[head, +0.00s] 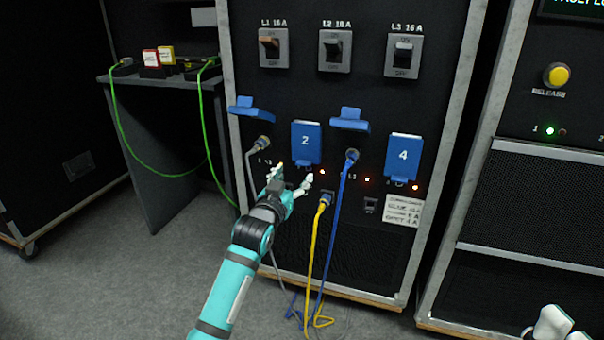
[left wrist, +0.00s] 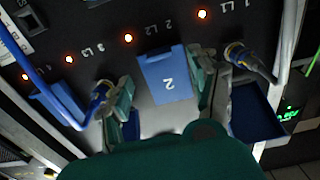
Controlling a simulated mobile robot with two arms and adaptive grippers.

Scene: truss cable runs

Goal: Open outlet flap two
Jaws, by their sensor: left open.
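Outlet flap two (head: 306,142) is a blue cover marked "2" on the black rack panel, and it is shut. My left gripper (head: 292,178) is open and empty just below it, fingers pointing at the panel. In the left wrist view, flap two (left wrist: 167,78) appears upside down between the spread fingers (left wrist: 160,84). I cannot tell whether a finger touches it. Part of my right gripper (head: 552,324) shows at the bottom right corner; its jaws cannot be made out.
Flaps one (head: 250,109) and three (head: 349,119) stand raised, with a grey plug (head: 263,142) and a blue plug (head: 352,155) below them. Flap four (head: 404,155) is shut. A yellow cable (head: 318,232) hangs right of my left gripper. Breaker switches (head: 335,50) are above.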

